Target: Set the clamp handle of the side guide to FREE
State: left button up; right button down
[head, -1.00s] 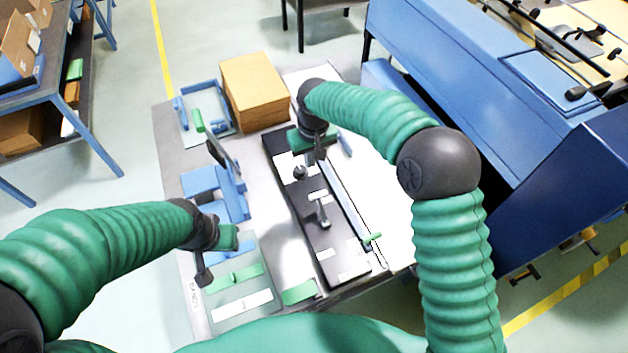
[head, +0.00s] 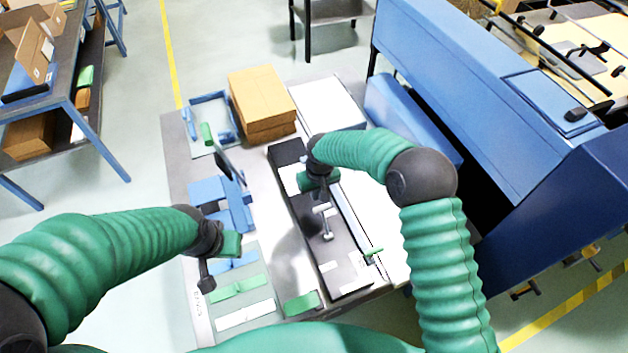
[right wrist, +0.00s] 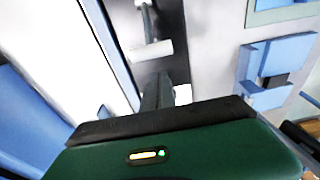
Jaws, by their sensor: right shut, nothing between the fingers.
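A grey T-shaped handle (head: 327,226), which looks like the clamp handle, stands on the long black plate (head: 335,262) of the side guide. In the right wrist view its pale cylindrical grip (right wrist: 151,50) lies just beyond my fingertips. My right gripper (head: 321,202) is over the plate, right behind the handle in the head view; its fingers (right wrist: 160,88) are shut and empty. I cannot tell whether they touch the handle. No FREE marking is readable. My left gripper (head: 206,278) hangs over the left front of the table, and its jaws are unclear.
A long rail with a green tab (head: 373,251) runs right of the plate. Cardboard (head: 262,98) is stacked at the back. Blue blocks (head: 222,200) and a blue tray (head: 212,118) lie left. The blue machine (head: 510,110) stands at the right.

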pick_arm(q)
jog(key=shift+s+d+r, duration=0.1)
jog(key=shift+s+r, duration=0.1)
jog(key=shift+r, duration=0.3)
pick_arm(e)
jog(key=shift+s+d+r, duration=0.15)
jog(key=shift+s+d, duration=0.1)
jog(key=shift+s, duration=0.3)
jog(key=shift+s+d+r, duration=0.1)
jog(key=shift+s+d, duration=0.1)
jog(key=shift+s, duration=0.3)
pick_arm(q)
jog(key=shift+w, duration=0.1)
jog(key=shift+f, duration=0.15)
jog(key=shift+f, duration=0.1)
pick_arm(e)
jog(key=shift+s+r+t, duration=0.15)
jog(key=shift+s+t, duration=0.05)
jog(key=shift+t, duration=0.1)
pick_arm(q)
jog(key=shift+f, duration=0.2)
pick_arm(e)
jog(key=shift+s+d+r, duration=0.1)
